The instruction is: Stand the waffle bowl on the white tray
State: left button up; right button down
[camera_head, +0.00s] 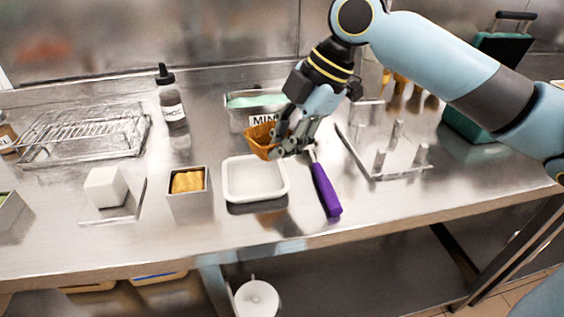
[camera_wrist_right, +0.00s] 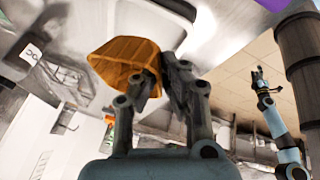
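The orange-brown waffle bowl (camera_head: 259,141) is held in the air by my right gripper (camera_head: 290,138), over the back edge of the white tray. In the right wrist view the gripper (camera_wrist_right: 160,78) has its fingers closed on the wall of the waffle bowl (camera_wrist_right: 124,62), and the bowl is tilted there. The white tray (camera_head: 228,182) lies empty on the steel counter, below and in front of the bowl. My left gripper does not show in the head view; an arm at the right of the wrist view is too small to read.
A purple-handled scoop (camera_head: 325,189) lies right of the tray. A metal tin of mint (camera_head: 240,115) stands behind it. A square tin with tan contents (camera_head: 188,205) stands to its left. A cone stand (camera_head: 376,165), a wire rack (camera_head: 85,135) and a dark-capped bottle (camera_head: 170,98) are further off.

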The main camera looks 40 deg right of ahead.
notch_tip(320, 180, down, 4)
jog(key=shift+a, duration=0.1)
jog(key=shift+f, duration=0.15)
jog(key=shift+f, duration=0.15)
jog(key=c, duration=1.5)
grip_release()
